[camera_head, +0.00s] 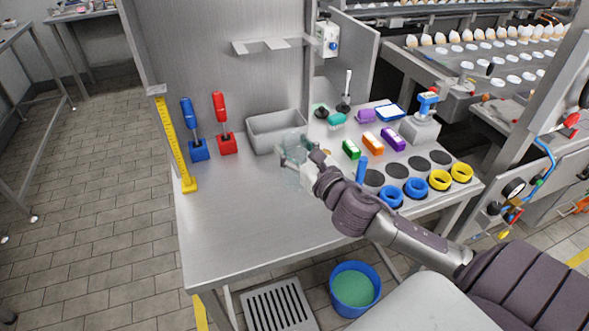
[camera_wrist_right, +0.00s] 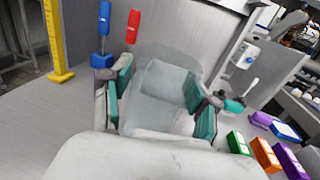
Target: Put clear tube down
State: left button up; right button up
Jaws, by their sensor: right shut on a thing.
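The clear tube (camera_head: 293,143) is see-through and faint in the head view, in front of the grey bin. My right gripper (camera_head: 300,163) is shut on it above the steel table (camera_head: 235,225). In the right wrist view, the clear tube (camera_wrist_right: 168,78) stands between the teal pads of my right gripper (camera_wrist_right: 158,98). The tube's lower end is hard to make out, so I cannot tell whether it touches the table. My left gripper is not in view.
A grey bin (camera_head: 262,132) stands behind the tube. Blue (camera_head: 199,150) and red (camera_head: 227,143) stands are at left, beside a yellow ruler post (camera_head: 178,150). Coloured blocks (camera_head: 372,144) and blue and yellow rings (camera_head: 417,188) are at right. The table's front left is clear.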

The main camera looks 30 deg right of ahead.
jog(key=shift+s+f, duration=0.1)
jog(key=shift+f, duration=0.85)
jog(key=shift+f+b, duration=0.35)
jog(key=shift+f, duration=1.25)
jog(key=shift+w+f, duration=0.2)
jog(key=o, duration=0.8)
jog(key=shift+o, duration=1.2)
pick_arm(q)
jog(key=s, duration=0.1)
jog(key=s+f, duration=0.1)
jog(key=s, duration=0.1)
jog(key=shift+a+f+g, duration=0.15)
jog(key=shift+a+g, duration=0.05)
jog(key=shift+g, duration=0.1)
pick_arm(e)
jog(key=shift+o, duration=0.5)
jog(key=shift+r, duration=0.1)
